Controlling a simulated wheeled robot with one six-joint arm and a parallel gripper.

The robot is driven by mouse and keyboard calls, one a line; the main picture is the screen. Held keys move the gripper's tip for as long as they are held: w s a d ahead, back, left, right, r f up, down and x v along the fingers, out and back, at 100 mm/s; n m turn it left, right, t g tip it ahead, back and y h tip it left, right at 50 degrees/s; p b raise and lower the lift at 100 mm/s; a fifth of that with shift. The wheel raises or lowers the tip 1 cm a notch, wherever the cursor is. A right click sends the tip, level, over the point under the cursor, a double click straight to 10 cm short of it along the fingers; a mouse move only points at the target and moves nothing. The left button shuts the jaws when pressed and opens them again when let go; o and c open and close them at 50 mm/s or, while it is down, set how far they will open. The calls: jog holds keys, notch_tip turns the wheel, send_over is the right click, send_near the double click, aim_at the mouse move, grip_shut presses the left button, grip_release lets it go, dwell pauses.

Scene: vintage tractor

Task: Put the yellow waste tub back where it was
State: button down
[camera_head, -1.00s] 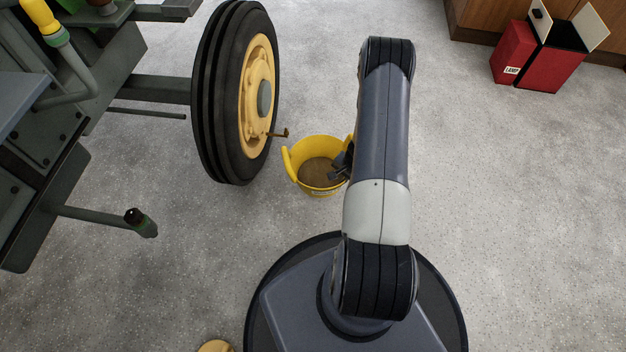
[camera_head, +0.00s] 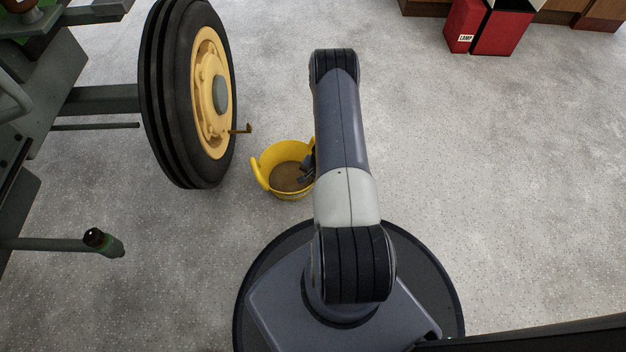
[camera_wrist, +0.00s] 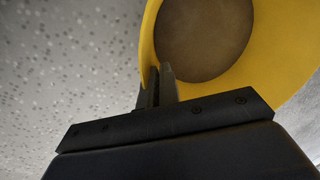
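The yellow waste tub (camera_head: 264,165) is left of my arm in the head view, open side up, with a brown inside bottom. It is to the right of the tractor's front wheel, with a gap of floor between. In the wrist view the tub's yellow wall (camera_wrist: 284,55) fills the upper right. My gripper (camera_wrist: 160,84) has its fingers closed on the tub's rim, one on each side of the wall. In the head view my gripper (camera_head: 308,166) is partly hidden behind my arm. I cannot tell whether the tub touches the floor.
A green-ended bar (camera_head: 105,243) juts out lower left. A red box (camera_head: 500,28) stands at the back right. The floor on the right is clear.

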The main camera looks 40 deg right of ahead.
jog(key=shift+f+b, duration=0.15)
jog(key=shift+b, duration=0.15)
jog(key=c, duration=1.6)
grip_release()
jog(key=shift+c, duration=0.2)
jog(key=shift+r, duration=0.2)
jog(key=shift+r+p, duration=0.35)
jog(key=shift+p, duration=0.15)
jog(key=p+v, duration=0.3)
jog(key=v, duration=0.8)
jog(key=shift+p, duration=0.3)
jog(key=shift+s, duration=0.1)
